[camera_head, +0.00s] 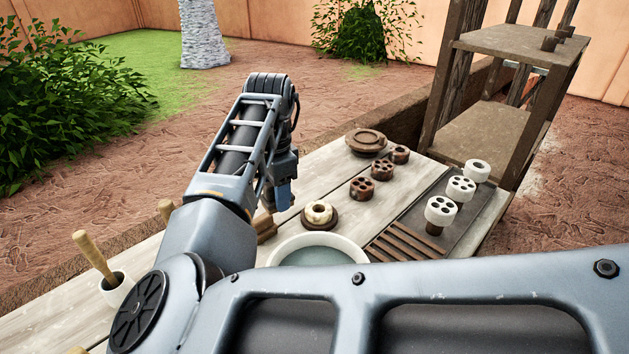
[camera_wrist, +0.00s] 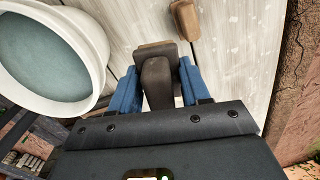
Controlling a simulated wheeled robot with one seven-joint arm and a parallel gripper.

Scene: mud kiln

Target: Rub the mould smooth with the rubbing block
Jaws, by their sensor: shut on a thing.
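My gripper (camera_wrist: 158,88) is shut on the rubbing block (camera_wrist: 156,72), a grey-brown block with a rounded grip between the blue fingers. In the head view my gripper (camera_head: 282,197) hangs over the table, left of a cream ring-shaped piece with brown patches (camera_head: 319,210). That piece, which looks like the mould, sits on a round brown stand (camera_head: 333,223). The gripper and block are apart from it. The mould does not show clearly in the wrist view. My arm hides part of the table.
A white bowl of greyish water (camera_head: 350,246) stands in front of the mould; it shows at left in the wrist view (camera_wrist: 98,40). Brown holed pieces (camera_head: 361,189) and white ones (camera_head: 461,188) stand further right. A cup with a wooden-handled tool (camera_head: 116,288) is at left.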

